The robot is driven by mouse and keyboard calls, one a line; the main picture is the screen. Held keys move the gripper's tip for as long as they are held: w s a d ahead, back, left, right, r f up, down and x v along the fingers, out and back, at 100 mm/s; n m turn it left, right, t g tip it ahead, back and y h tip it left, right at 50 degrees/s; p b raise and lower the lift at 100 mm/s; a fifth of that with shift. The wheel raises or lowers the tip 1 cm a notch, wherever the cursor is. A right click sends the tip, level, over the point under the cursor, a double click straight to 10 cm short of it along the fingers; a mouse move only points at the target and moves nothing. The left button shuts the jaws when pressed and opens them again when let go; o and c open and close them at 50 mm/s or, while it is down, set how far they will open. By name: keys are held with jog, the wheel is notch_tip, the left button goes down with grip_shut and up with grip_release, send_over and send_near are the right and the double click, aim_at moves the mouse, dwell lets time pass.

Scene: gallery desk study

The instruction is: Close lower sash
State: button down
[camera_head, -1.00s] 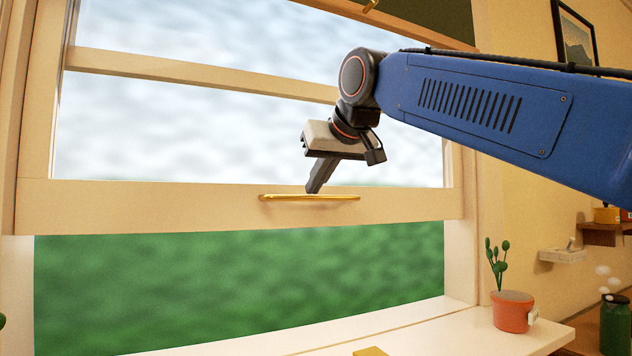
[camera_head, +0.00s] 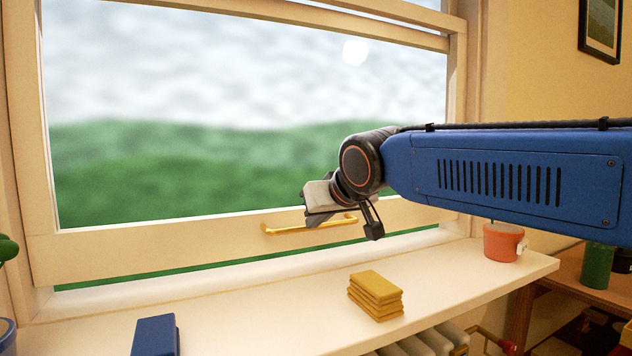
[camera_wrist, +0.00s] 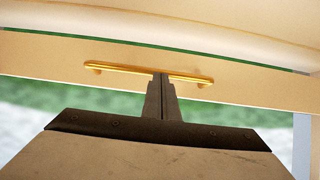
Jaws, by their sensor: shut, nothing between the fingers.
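The lower sash (camera_head: 150,247) is a cream frame with a brass bar handle (camera_head: 285,229) on its bottom rail. A narrow green strip of outdoors shows between the rail and the sill (camera_head: 240,300), so the sash stands slightly open. My gripper (camera_head: 318,215) is shut and empty at the handle, on its upper side. In the wrist view, the shut fingers (camera_wrist: 160,92) reach the middle of the handle (camera_wrist: 130,69). Their tips overlap the bar in view; I cannot tell whether they touch it. The green gap shows beyond the rail.
A white radiator (camera_head: 425,343) is below. The sill directly under the handle is clear.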

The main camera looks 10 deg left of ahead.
jog(key=shift+w+f, duration=0.1)
jog(key=shift+f, duration=2.4)
jog(key=shift+r, duration=0.15)
jog(key=w+r+v, duration=0.1)
jog(key=r+v, duration=0.1)
jog(key=v, duration=1.1)
jog(key=d+f, duration=0.3)
jog(key=d, duration=0.1)
jog(key=d+f+m+h, duration=0.1)
jog(key=d+f, duration=0.1)
jog(key=d, duration=0.1)
jog(key=s+d+f+h, duration=0.1)
jog(key=d+f, duration=0.2)
jog(key=d, duration=0.1)
jog(key=shift+d+f+m, duration=0.3)
jog(key=shift+f+m, duration=0.05)
jog(key=shift+m, duration=0.05)
jog(key=s+d+f+m+g+h, duration=0.2)
jog(key=s+d+f, duration=0.7)
jog(key=d+f, duration=0.2)
jog(key=s+d+f+m+g+h, duration=0.2)
jog(key=s+d+f, duration=0.8)
jog(key=f, duration=0.6)
jog(key=shift+d+m, duration=0.5)
jog(key=shift+d, duration=0.05)
